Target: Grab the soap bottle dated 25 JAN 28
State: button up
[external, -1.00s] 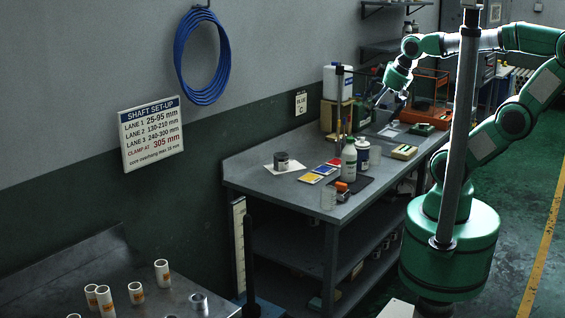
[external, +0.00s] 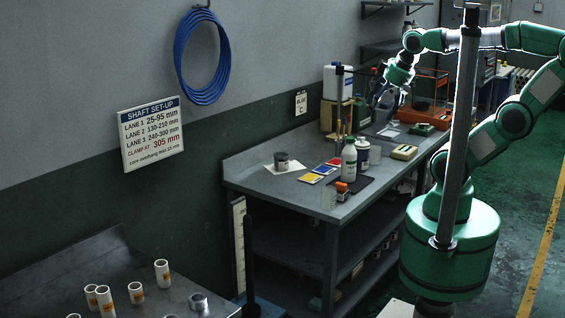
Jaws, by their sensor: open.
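A white bottle with a green label (external: 349,160) stands upright near the front edge of the grey workbench (external: 290,187). No date can be read on it, so I cannot tell which bottle is the one dated 25 JAN 28. A white tub (external: 362,154) stands close behind it, and a large white jug (external: 338,83) sits on a box at the back. My gripper (external: 386,104) is open and points down above the far part of the bench, beyond and to the right of the green-labelled bottle. Its fingers look empty and apart from the bottles.
A dark grey can (external: 282,160) stands on a white sheet. Coloured cards (external: 323,169) and an orange-and-black item (external: 342,189) lie near the bottle. A green-and-cream block (external: 403,152) is to the right. A grey post (external: 459,130) stands before my arm.

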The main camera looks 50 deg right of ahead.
jog(key=w+d+m+g+p, duration=0.2)
jog(key=w+d, duration=0.2)
jog(key=w, duration=0.4)
jog(key=m+g+p, duration=0.4)
jog(key=m+p, duration=0.1)
jog(key=p, duration=0.1)
send_over(350, 138)
notch_tip(350, 138, down, 15)
jog(key=shift+w+f, duration=0.1)
jog(key=shift+d+f, duration=0.3)
jog(key=shift+f+b, duration=0.55)
jog(key=shift+f, duration=3.75)
